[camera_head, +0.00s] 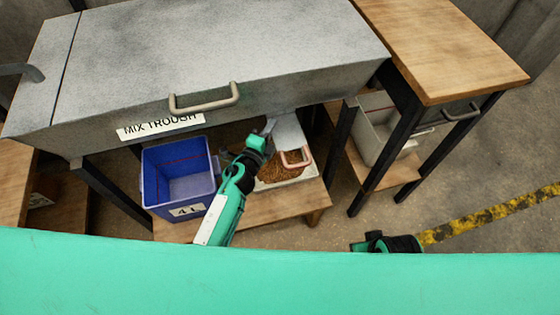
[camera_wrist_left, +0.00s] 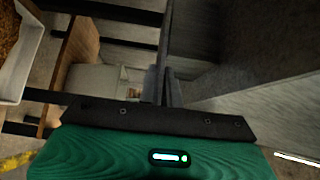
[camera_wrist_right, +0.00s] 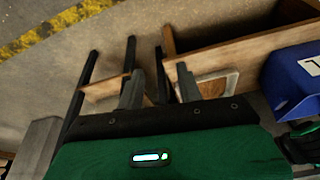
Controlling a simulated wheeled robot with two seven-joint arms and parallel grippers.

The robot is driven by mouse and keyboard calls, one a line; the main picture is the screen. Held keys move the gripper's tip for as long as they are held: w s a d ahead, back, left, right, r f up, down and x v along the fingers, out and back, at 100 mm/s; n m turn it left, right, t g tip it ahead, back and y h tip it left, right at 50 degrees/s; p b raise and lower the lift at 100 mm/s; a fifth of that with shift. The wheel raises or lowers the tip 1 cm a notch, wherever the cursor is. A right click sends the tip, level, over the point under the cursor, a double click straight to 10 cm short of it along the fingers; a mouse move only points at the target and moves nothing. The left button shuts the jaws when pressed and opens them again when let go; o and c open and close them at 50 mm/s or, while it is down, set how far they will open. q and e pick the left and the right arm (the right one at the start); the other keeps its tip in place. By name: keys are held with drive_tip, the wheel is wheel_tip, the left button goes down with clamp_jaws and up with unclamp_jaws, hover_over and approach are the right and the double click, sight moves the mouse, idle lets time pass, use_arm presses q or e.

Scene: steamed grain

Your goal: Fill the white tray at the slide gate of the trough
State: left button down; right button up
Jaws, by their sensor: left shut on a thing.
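The white tray (camera_head: 318,172) sits on the low wooden shelf under the trough (camera_head: 215,55), with brown grain (camera_head: 275,172) in it. Its corner also shows at the left of the left wrist view (camera_wrist_left: 18,92). A pinkish handle (camera_head: 296,158) shows over the tray. My left gripper (camera_head: 268,127) is shut at the trough's underside, beside a grey metal plate (camera_head: 288,131) that looks like the slide gate. Its fingers (camera_wrist_left: 166,80) hide most of what they hold. My right gripper (camera_wrist_right: 158,82) is open and empty, away from the tray (camera_wrist_right: 215,84).
A blue bin (camera_head: 180,152) stands left of the tray on the shelf. A wooden table (camera_head: 440,45) with dark legs and a grey container (camera_head: 378,125) below is at the right. Black trough legs flank the shelf. The floor at the right is clear.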

use_arm(q)
drive_tip(key=shift+w+a+r, duration=0.15)
drive_tip(key=shift+w+a, duration=0.05)
drive_tip(key=shift+a, duration=0.05)
drive_tip(key=c, duration=1.5)
unclamp_jaws()
drive_tip(key=shift+c, duration=0.2)
drive_tip(key=shift+d, duration=0.1)
drive_tip(key=shift+s, duration=0.1)
drive_tip(key=v, duration=1.3)
drive_tip(key=shift+s, duration=0.3)
